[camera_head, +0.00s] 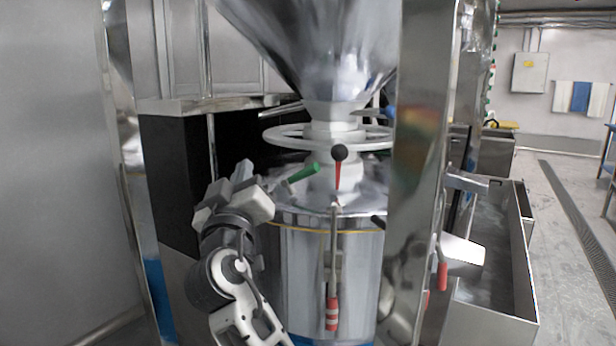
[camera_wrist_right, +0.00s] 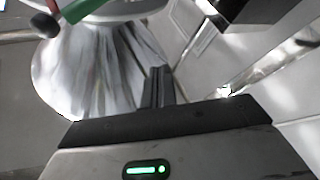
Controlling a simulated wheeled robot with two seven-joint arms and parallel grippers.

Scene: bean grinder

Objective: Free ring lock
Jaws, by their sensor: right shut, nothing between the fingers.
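A pale ring (camera_head: 285,137) surrounds the white neck under the steel hopper (camera_head: 318,45). Below it, a green handle (camera_head: 303,173) and a red lever with a black ball knob (camera_head: 339,153) stand over the drum lid. The green handle (camera_wrist_right: 84,9) and black knob (camera_wrist_right: 46,25) also show at the top left of the right wrist view. My right gripper (camera_head: 243,170) is left of the green handle and apart from it. Its fingers (camera_wrist_right: 158,87) are together and empty. Which part is the ring lock is unclear. My left gripper is out of view.
A lever with a red-and-white grip (camera_head: 332,312) hangs down the front of the steel drum (camera_head: 296,265). A steel post (camera_head: 414,170) stands close on the right. A dark panel (camera_head: 172,180) is behind my right arm. Open floor (camera_head: 562,215) lies far right.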

